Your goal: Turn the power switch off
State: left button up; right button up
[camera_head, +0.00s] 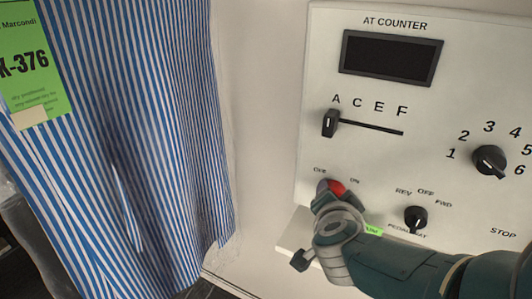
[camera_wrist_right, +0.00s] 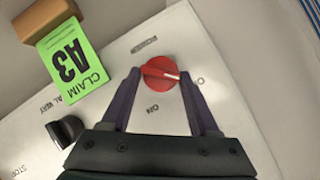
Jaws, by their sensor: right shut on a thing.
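The power switch is a round red knob (camera_wrist_right: 158,72) on a pale panel (camera_head: 459,63). In the head view the red knob (camera_head: 337,187) shows only partly above my right gripper (camera_head: 332,192). In the right wrist view my right gripper (camera_wrist_right: 161,76) is shut on the knob, one finger on each side. The knob's white pointer line points right, toward a label beginning with O that a finger partly hides. The ON label (camera_wrist_right: 153,108) sits below the knob there. My left gripper is not in view.
The panel also holds a dark display (camera_head: 390,57), a slider (camera_head: 331,123), a numbered dial (camera_head: 489,161) and a REV/OFF/FWD knob (camera_head: 416,218). A green claim tag (camera_wrist_right: 72,60) hangs close to the red knob. A blue-striped garment (camera_head: 150,130) hangs at left.

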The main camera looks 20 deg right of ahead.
jog(key=shift+w, duration=0.1)
jog(key=o, duration=1.3)
jog(key=shift+w+r, duration=0.1)
jog(key=p+v, duration=0.7)
jog(key=v, duration=0.3)
